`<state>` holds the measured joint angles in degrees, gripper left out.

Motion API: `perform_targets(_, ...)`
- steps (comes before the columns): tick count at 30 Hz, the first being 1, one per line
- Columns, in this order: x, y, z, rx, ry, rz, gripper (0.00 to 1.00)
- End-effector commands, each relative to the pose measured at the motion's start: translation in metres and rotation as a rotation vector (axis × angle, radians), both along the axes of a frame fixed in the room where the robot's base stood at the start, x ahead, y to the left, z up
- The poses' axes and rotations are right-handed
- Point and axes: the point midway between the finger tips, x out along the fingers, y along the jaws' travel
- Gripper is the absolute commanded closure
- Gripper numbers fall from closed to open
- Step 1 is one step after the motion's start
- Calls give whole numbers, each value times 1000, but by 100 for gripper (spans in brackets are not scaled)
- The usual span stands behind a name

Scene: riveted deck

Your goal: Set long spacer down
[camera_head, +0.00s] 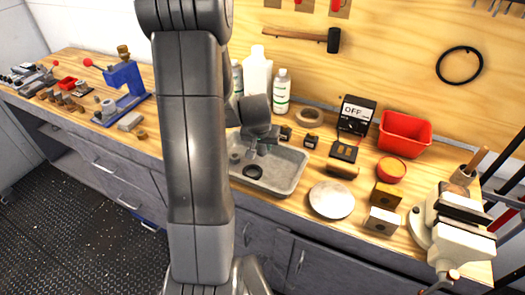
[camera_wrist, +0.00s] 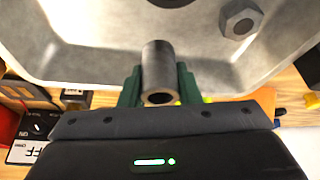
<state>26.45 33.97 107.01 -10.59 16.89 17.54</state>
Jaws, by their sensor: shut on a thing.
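My gripper (camera_wrist: 158,88) is shut on the long spacer (camera_wrist: 158,66), a grey metal tube with an open bore. In the wrist view the tube sits between the two green fingers, its bored end facing the camera. The grey metal tray (camera_head: 291,178) lies on the bench, and the spacer shows against its inside (camera_wrist: 90,45). In the head view my gripper (camera_head: 262,146) is over the back of the tray; the spacer is too small to make out there. A hex nut (camera_wrist: 240,19) and a dark ring (camera_head: 253,172) lie in the tray.
White bottles (camera_head: 282,92) and a tape roll (camera_head: 309,117) stand behind.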

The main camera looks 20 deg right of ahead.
Motion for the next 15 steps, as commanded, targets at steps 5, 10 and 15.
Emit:
perform_targets(5, -1, 0, -25, 2, 4, -1, 99)
perform_targets(10, 0, 0, -28, 0, 0, 0, 99)
perform_targets(15, 0, 0, -29, 0, 0, 0, 99)
